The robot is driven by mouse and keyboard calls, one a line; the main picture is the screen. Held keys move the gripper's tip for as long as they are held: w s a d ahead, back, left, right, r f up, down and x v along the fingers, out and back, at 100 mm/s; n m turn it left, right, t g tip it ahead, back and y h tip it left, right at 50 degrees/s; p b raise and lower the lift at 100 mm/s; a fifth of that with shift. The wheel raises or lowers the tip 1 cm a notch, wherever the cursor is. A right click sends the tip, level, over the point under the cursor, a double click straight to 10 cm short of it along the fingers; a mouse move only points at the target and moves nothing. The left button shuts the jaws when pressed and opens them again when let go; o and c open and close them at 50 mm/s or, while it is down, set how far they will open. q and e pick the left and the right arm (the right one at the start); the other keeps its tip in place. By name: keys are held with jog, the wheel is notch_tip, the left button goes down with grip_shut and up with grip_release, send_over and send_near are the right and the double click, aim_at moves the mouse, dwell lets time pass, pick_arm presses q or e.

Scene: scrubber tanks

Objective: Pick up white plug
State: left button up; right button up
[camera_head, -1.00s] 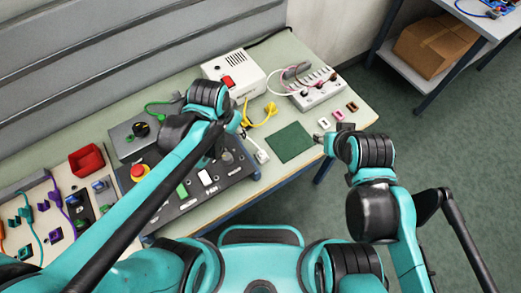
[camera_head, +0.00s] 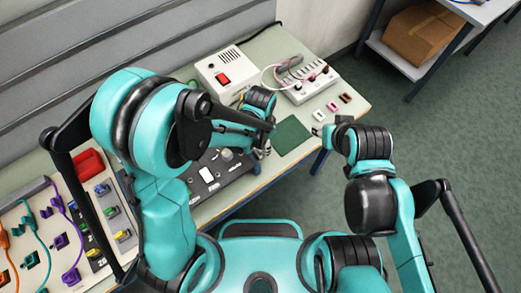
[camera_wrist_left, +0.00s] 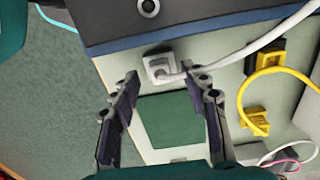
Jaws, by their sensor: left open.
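In the left wrist view the white plug (camera_wrist_left: 160,68) lies on the table beside the dark panel's edge, with a white cable running off to the right. My left gripper (camera_wrist_left: 165,82) is open, one finger on each side below the plug, with the plug just past the fingertips. Contact cannot be made out. In the head view my left gripper (camera_head: 264,148) is over the table beside the green mat, and the plug is hidden there. My right gripper (camera_head: 320,131) is at the table's front edge right of the mat; its fingers are too small to judge.
The green mat (camera_wrist_left: 172,120) lies flat below the plug. Yellow plugs (camera_wrist_left: 268,64) with a yellow cable lie to its right. The control panel (camera_head: 212,174) borders the plug. A white box with a red switch (camera_head: 226,68) and a white socket strip (camera_head: 312,86) stand behind.

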pick_arm(q)
jog(key=shift+f, duration=0.9)
grip_shut()
pick_arm(e)
jog(key=shift+f, duration=0.25)
pick_arm(q)
jog(key=shift+r, duration=0.2)
pick_arm(e)
jog(key=shift+r, duration=0.1)
